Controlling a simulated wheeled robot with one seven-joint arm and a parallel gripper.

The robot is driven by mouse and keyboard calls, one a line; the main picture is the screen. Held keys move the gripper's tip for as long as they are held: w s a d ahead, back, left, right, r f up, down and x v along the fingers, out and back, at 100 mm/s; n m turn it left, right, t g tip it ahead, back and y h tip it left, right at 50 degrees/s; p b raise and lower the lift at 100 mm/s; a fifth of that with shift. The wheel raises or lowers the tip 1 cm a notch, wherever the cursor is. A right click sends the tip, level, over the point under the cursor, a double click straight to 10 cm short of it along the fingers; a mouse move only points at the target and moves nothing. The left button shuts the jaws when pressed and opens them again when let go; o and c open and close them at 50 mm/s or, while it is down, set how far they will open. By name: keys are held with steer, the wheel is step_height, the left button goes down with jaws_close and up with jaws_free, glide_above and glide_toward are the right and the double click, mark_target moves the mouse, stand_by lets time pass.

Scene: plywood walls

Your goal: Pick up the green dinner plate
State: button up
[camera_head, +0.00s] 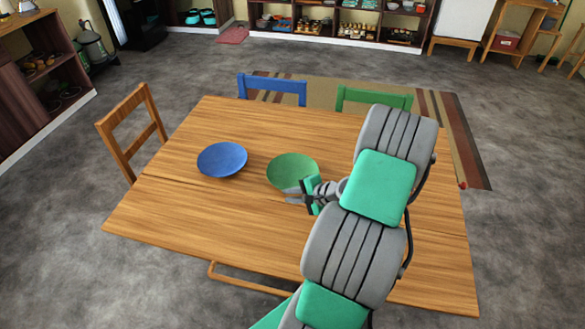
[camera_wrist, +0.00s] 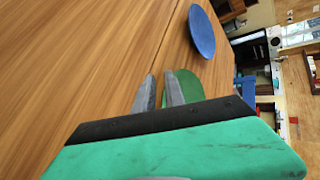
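The green dinner plate (camera_head: 290,168) lies on the wooden table in the head view, right of the blue plate. My gripper (camera_head: 294,194) is at its near edge, and its fingers overlap the near rim in the picture. In the wrist view the two grey fingers (camera_wrist: 160,92) stand apart with a gap between them. The green plate (camera_wrist: 190,86) shows just right of the right finger, partly hidden by that finger and my gripper's body. I cannot tell whether the rim is between the fingers or if they touch it.
A blue plate (camera_head: 222,159) lies left of the green one, also in the wrist view (camera_wrist: 202,31). The wooden table (camera_head: 190,215) is otherwise clear. A wooden chair (camera_head: 133,130), a blue chair (camera_head: 272,88) and a green chair (camera_head: 374,97) stand around it.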

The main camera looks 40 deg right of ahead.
steer(key=s+d+m, duration=0.1)
steer(key=s+d+m+t+h, duration=0.1)
steer(key=d+m, duration=0.1)
steer(key=d+f+m+t, duration=0.1)
steer(key=d, duration=0.1)
steer(key=shift+s+f+m+h, duration=0.1)
steer(key=shift+s+m+h, duration=0.2)
steer(key=shift+s, duration=0.1)
steer(key=p+x, duration=0.2)
steer(key=x, duration=0.5)
steer(key=shift+w+f, duration=0.2)
steer(key=shift+w, duration=0.1)
jaws_close()
stand_by(0.4)
